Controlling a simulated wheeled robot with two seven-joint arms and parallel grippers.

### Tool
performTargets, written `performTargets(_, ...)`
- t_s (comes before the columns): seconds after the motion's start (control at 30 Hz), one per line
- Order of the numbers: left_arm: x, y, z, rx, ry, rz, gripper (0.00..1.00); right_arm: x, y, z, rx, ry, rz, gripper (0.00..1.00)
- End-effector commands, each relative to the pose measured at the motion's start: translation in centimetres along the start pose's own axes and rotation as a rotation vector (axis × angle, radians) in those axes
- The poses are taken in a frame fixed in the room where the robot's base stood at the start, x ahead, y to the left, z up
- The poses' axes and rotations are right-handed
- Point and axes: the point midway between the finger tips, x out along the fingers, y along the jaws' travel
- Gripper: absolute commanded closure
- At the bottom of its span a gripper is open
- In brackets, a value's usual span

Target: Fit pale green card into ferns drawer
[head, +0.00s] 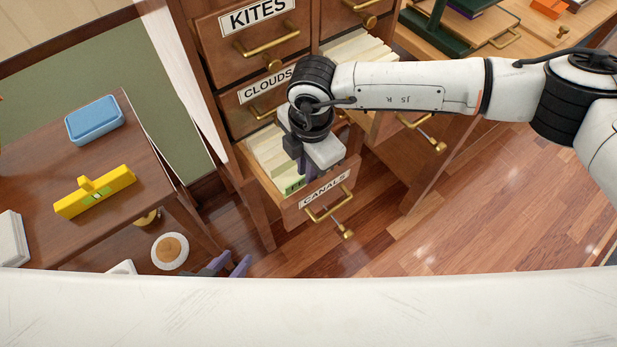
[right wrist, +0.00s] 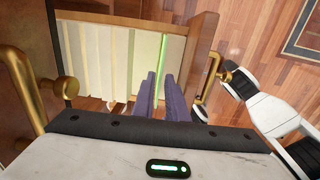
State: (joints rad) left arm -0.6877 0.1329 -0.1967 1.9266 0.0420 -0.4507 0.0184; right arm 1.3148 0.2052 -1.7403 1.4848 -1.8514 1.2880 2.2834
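The pale green card (head: 295,185) is at the front end of the cream cards in an open drawer, whose front label (head: 325,189) reads CANALS. In the right wrist view the card (right wrist: 163,48) shows as a thin green upright edge near the drawer front (right wrist: 200,40). My right gripper (head: 305,172) points down over this drawer. Its purple fingers (right wrist: 160,88) are close together, with the card between them. How deep the card sits is hidden. No label reading ferns shows. My left gripper (head: 231,265) is low, left of the drawer, with its fingers apart and empty.
Drawers labelled KITES (head: 257,17) and CLOUDS (head: 266,86) are above. Brass handles (head: 329,204) stick out from the drawer fronts. Wooden floor (head: 470,225) is clear at right.

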Motion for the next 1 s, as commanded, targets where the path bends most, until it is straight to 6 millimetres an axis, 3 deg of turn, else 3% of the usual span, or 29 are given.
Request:
performTargets(0.2, -0.1, -0.1, 0.1, -0.001, -0.002, -0.001, 0.69, 2.3, 0.0, 0.0, 0.001, 0.001, -0.001, 0.88)
performTargets(0.83, 0.2, -0.2, 0.3, 0.000, -0.001, -0.003, 0.69, 2.8, 0.0, 0.0, 0.001, 0.002, 0.000, 0.88)
performTargets(0.9, 0.2, -0.2, 0.3, 0.000, -0.001, -0.003, 0.69, 2.7, 0.0, 0.0, 0.001, 0.002, 0.000, 0.98)
performTargets(1.0, 0.2, -0.2, 0.2, 0.000, -0.001, -0.003, 0.69, 2.7, 0.0, 0.0, 0.001, 0.002, 0.000, 1.00)
